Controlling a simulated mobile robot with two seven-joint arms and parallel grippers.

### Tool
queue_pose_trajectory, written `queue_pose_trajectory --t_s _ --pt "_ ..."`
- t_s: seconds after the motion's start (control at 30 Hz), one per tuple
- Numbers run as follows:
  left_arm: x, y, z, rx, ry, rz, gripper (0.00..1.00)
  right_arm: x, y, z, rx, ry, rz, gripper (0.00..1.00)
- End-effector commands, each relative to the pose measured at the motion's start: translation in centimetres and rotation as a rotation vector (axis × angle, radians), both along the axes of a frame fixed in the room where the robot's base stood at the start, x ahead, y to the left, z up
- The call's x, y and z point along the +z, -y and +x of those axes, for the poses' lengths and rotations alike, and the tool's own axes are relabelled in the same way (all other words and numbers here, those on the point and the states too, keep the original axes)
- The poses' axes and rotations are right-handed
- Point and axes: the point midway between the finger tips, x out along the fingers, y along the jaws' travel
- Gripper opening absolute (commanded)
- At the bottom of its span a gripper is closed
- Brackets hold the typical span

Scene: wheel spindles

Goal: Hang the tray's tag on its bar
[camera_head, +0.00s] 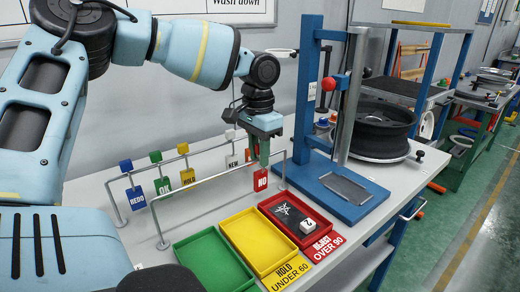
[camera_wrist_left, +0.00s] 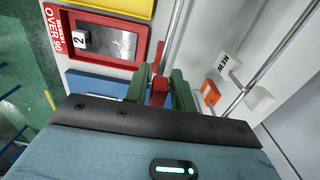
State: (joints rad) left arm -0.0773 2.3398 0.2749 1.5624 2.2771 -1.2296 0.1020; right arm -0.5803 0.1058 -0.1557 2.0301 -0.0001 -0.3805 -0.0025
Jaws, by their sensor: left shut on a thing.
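My left gripper (camera_head: 259,150) is shut on the red block top of a red tag marked NO (camera_head: 261,181). In the left wrist view the red block (camera_wrist_left: 159,91) sits between the green fingers (camera_wrist_left: 158,88). The tag hangs down at the right part of the empty front bar (camera_head: 205,182); I cannot tell whether it touches the bar. The red tray (camera_head: 325,243), labelled REJECT OVER 90, lies just in front and holds a white block marked 2 (camera_head: 308,227). It also shows in the left wrist view (camera_wrist_left: 140,45). My right gripper is out of view.
The back bar carries blue REDO (camera_head: 136,197), green OK (camera_head: 162,185), yellow HOLD (camera_head: 189,176) and white NEW (camera_head: 231,161) tags. An orange tag (camera_wrist_left: 210,92) is nearby. Yellow (camera_head: 228,229) and green (camera_head: 180,250) trays lie left. A blue press frame (camera_head: 306,90) stands close right.

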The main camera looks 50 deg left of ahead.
Motion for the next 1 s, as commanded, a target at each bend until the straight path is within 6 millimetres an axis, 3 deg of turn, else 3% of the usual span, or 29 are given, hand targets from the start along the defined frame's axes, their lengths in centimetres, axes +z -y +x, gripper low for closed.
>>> queue_pose_trajectory --t_s 0.33,0.37,0.57,0.83,1.0 --pt "-0.1 0.0 0.0 0.0 0.001 0.0 0.02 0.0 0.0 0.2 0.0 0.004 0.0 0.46" --pt "-0.1 0.0 0.0 0.0 0.001 0.0 0.26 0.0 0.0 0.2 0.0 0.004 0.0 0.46" --pt "-0.1 0.0 0.0 0.0 0.001 0.0 0.5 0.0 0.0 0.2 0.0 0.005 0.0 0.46" --pt "0.0 0.0 0.0 0.0 0.001 0.0 0.5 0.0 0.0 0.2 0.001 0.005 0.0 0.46" --pt "1.5 -0.1 0.1 0.001 0.004 0.001 0.5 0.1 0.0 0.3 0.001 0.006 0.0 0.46"
